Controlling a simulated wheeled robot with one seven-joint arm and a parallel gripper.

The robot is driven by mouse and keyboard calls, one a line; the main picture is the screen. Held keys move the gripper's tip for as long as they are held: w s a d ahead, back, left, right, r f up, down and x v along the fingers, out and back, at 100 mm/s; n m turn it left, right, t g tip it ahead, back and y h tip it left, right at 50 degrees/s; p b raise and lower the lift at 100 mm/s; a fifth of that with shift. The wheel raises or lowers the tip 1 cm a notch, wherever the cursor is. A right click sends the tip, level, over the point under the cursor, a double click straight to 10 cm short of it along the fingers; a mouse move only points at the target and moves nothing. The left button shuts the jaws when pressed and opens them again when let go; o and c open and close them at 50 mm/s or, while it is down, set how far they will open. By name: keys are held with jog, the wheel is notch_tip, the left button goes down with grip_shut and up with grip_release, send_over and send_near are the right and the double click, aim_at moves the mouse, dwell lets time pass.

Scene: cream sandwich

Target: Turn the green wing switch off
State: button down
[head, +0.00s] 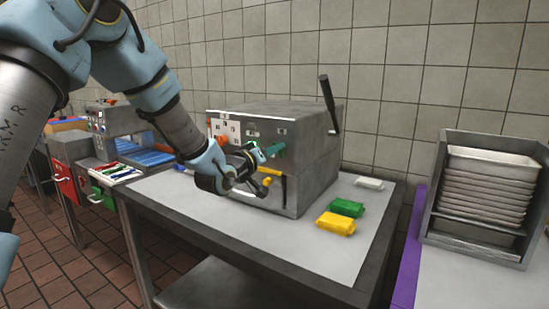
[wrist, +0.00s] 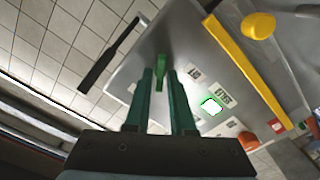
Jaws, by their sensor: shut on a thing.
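The green wing switch (head: 274,149) is on the front panel of the grey metal machine (head: 308,170). In the wrist view the green switch (wrist: 161,71) stands up between the tips of my gripper's two dark teal fingers. My gripper (wrist: 161,76) is shut on it; the fingertips hide part of its sides. In the head view my gripper (head: 260,155) reaches in from the left against the panel. Labels (wrist: 195,73) and a green-framed lit indicator (wrist: 211,106) show beside the switch in the wrist view.
A black lever (head: 328,103) rises from the machine's right side. A yellow bar (wrist: 247,67) and yellow knob (wrist: 258,25) lie near the switch. Green (head: 346,207), yellow (head: 335,224) and white (head: 368,183) packs lie on the table. A tray rack (head: 437,190) stands at right.

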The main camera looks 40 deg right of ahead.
jog(key=n, duration=0.3)
jog(key=n+b, duration=0.1)
jog(key=n, duration=0.6)
jog(key=shift+w+f+n, duration=0.15)
jog(key=shift+f+n, duration=0.1)
jog(key=shift+n, duration=0.35)
jog(key=c, duration=0.9)
grip_release()
jog(key=shift+c, duration=0.2)
jog(key=shift+a, duration=0.15)
jog(key=b+v, duration=0.3)
jog(key=v, duration=0.7)
jog(key=shift+a, duration=0.3)
